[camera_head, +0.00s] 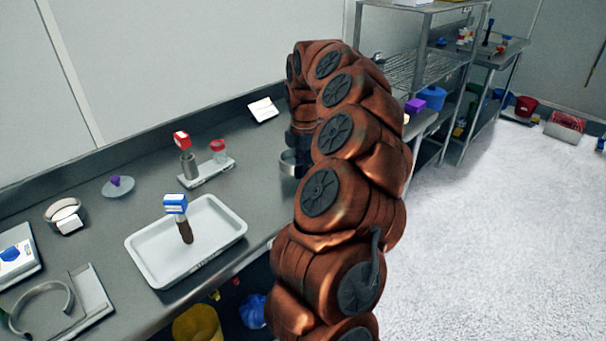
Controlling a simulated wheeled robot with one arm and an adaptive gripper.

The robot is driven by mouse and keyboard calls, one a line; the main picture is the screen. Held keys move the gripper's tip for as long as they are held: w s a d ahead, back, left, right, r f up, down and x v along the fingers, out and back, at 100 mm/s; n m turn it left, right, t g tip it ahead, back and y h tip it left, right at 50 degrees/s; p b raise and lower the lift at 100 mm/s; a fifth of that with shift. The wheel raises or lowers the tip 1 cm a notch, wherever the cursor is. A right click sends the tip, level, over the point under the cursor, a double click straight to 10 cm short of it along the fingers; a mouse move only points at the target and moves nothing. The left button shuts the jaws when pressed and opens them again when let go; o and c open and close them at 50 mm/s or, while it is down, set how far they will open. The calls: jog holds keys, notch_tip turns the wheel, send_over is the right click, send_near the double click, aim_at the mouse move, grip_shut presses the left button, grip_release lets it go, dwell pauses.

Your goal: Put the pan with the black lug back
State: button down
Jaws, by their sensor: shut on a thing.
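My gripper (299,147) is mostly hidden behind my copper-coloured arm, above the right part of the grey bench. Its dark body shows at the arm's left edge. A round metal pan (287,163) shows just below it, held in the gripper, with its right side hidden by the arm. I cannot see the fingertips or the lug's colour. A round metal dish (52,209) with a white block by it stands at the bench's left. An open metal ring (17,325) on a flat plate lies at the lower left.
A white tray (136,243) with a blue-topped, brown-ended tool stands at the bench front. Behind it, a small stand (219,170) carries a red-topped metal piece and a red-lidded jar. A purple-knobbed lid (117,187) lies left. A scale (14,257) is at the far left.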

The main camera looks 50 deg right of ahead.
jog(key=shift+w+d, duration=0.1)
jog(key=shift+w, duration=0.15)
jog(key=shift+f+p, duration=0.4)
jog(key=shift+f, duration=1.35)
jog(key=shift+f, duration=0.1)
jog(key=c, duration=1)
grip_release()
jog(key=shift+o, duration=0.2)
notch_tip(320, 180, up, 11)
jog(key=shift+d+r+b, duration=0.1)
jog(key=shift+r+b, duration=0.1)
jog(key=shift+b, duration=0.55)
jog(key=shift+r, duration=0.4)
